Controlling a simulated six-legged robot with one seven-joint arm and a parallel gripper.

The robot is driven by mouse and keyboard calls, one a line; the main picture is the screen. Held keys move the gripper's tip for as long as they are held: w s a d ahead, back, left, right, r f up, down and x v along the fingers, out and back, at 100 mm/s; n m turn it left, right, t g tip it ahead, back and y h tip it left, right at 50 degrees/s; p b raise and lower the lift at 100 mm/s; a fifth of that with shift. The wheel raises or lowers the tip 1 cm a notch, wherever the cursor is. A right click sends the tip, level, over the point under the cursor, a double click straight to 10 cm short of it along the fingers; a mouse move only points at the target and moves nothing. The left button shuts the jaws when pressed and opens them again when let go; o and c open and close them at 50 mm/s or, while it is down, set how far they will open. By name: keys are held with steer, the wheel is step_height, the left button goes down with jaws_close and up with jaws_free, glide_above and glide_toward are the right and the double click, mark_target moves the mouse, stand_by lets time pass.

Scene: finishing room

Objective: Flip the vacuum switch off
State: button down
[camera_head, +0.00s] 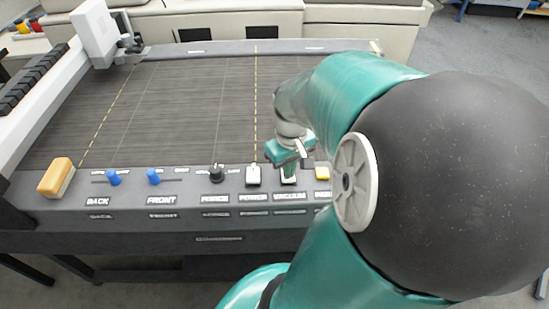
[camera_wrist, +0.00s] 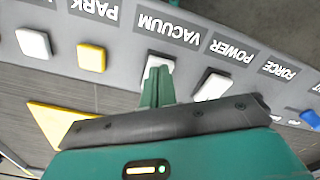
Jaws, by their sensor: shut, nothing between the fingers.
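The vacuum switch (camera_wrist: 158,62) is a white rocker beside the VACUUM label on the grey panel. In the wrist view my gripper (camera_wrist: 158,72) is shut and empty, with its green fingertips over this switch and hiding part of it. I cannot tell whether they touch. In the head view my gripper (camera_head: 290,172) points down at the vacuum switch and covers most of it. The VACUUM label (camera_head: 289,196) shows just below. Which way the switch is set is not clear.
A white power switch (camera_head: 253,175) is left of the vacuum switch, a yellow button (camera_head: 322,173) right of it. Further left are a black force knob (camera_head: 216,173), blue sliders (camera_head: 153,176) and a tan block (camera_head: 56,177). The ribbed bed (camera_head: 180,105) behind is clear.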

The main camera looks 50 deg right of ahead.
steer(key=shift+f, duration=0.3)
steer(key=shift+r, duration=3.5)
steer(key=w+a+r+n+t, duration=0.1)
steer(key=w+a+r+t, duration=0.1)
steer(key=a, duration=0.6)
steer(key=w+a+r+n+t, duration=0.1)
steer(key=w+a+r, duration=0.1)
steer(key=a, duration=0.6)
steer(key=w+a+r+n+t, duration=0.1)
steer(key=w+a+r+t, duration=0.1)
steer(key=a, duration=0.7)
steer(key=shift+w+r+n+t, duration=0.15)
steer(key=shift+w+n+t, duration=0.15)
steer(key=shift+w+n, duration=0.15)
